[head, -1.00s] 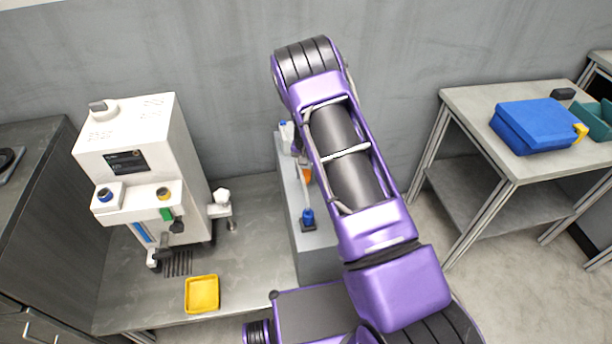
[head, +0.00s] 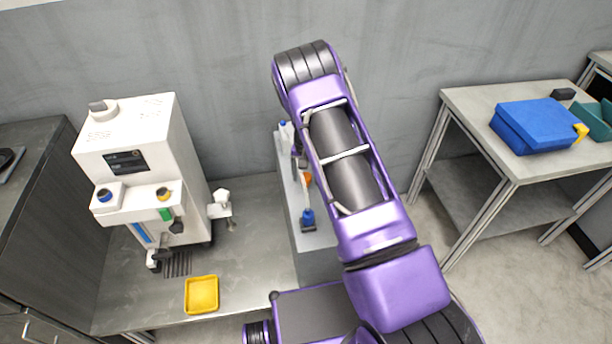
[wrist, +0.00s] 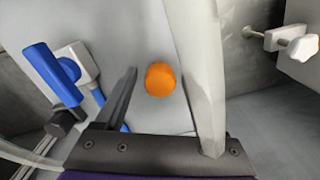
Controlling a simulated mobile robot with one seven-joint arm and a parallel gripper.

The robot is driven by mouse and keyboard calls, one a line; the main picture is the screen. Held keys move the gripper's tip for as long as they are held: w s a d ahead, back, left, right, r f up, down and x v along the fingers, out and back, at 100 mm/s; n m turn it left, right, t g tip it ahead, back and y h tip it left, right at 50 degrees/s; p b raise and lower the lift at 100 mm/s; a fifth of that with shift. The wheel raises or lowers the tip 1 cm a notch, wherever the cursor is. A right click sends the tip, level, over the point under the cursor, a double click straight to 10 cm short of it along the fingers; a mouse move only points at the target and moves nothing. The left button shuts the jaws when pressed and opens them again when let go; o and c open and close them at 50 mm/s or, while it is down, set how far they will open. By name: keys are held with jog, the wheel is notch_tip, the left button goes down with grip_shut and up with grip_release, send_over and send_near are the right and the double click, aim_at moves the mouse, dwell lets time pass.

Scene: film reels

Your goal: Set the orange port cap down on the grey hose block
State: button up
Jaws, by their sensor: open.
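The orange port cap (wrist: 160,79) shows as a round orange piece in the wrist view, over a pale grey flat surface (wrist: 150,28). In the head view the cap (head: 307,179) shows small beside my arm, over a tall grey stand (head: 291,195). My gripper (wrist: 168,55) is open, with a finger on each side of the cap and a visible gap to each. In the head view my arm hides most of my gripper. I cannot tell for certain which grey part is the hose block, or exactly what the cap rests on.
A blue-handled fitting (wrist: 55,75) is close to the left finger. The white machine (head: 140,165) with a side knob (head: 221,197) stands left of the stand. A yellow tray (head: 202,294) lies on the bench. A blue case (head: 538,125) is on the right table.

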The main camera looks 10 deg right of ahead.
aim_at(306, 176)
notch_tip(306, 176, up, 12)
jog(key=shift+p, duration=0.4)
jog(key=shift+r, duration=0.15)
